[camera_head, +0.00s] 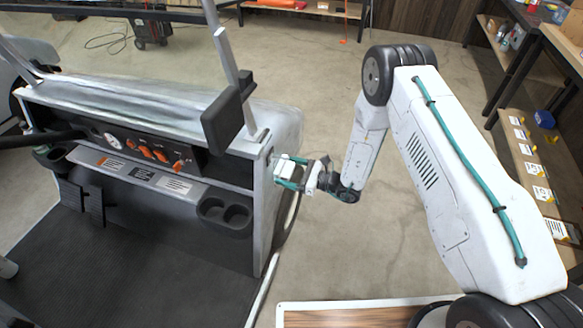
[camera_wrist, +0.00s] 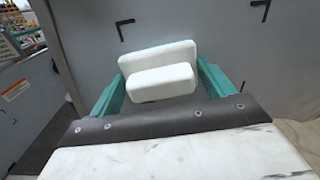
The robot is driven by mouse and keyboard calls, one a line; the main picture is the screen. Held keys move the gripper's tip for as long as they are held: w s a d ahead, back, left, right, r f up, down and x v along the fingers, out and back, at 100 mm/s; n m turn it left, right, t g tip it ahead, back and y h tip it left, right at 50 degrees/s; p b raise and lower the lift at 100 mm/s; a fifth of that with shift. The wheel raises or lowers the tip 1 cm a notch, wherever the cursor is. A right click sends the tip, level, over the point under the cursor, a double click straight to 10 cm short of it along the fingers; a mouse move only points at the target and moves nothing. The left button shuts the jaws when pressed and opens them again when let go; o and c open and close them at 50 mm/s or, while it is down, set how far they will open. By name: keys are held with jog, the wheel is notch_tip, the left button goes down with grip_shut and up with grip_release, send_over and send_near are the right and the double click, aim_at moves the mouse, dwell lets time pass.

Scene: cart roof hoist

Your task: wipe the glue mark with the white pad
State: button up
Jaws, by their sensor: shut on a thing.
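My gripper (camera_head: 290,172), with teal fingers, is beside the right end of the cart's front. It is shut on the white pad (camera_wrist: 158,58), a rounded block with a wider slab behind a smaller front part. The pad also shows in the head view (camera_head: 284,166). In the wrist view the pad faces a grey side panel (camera_wrist: 200,28) of the cart, and I cannot tell whether they touch. Black corner marks, one at left (camera_wrist: 124,29) and one at right (camera_wrist: 262,8), are on that panel above the pad. No glue mark is visible; the pad hides part of the panel.
The cart's dashboard (camera_head: 145,148) with orange knobs, cup holders (camera_head: 225,212) and a roof post (camera_head: 226,80) are left of my gripper. A wooden-topped surface (camera_head: 350,316) is at the bottom. Shelves (camera_head: 535,165) stand at right. Open floor (camera_head: 330,235) lies between.

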jog(key=shift+s+a, duration=0.6)
jog(key=shift+s, duration=0.25)
jog(key=shift+c, duration=0.4)
jog(key=shift+s+d, duration=0.1)
jog(key=shift+d, duration=0.15)
jog(key=v, duration=0.4)
jog(key=shift+d, duration=0.35)
jog(key=shift+s+d, duration=0.15)
jog(key=shift+d, duration=0.35)
jog(key=shift+v, duration=1.45)
jog(key=shift+r, duration=0.1)
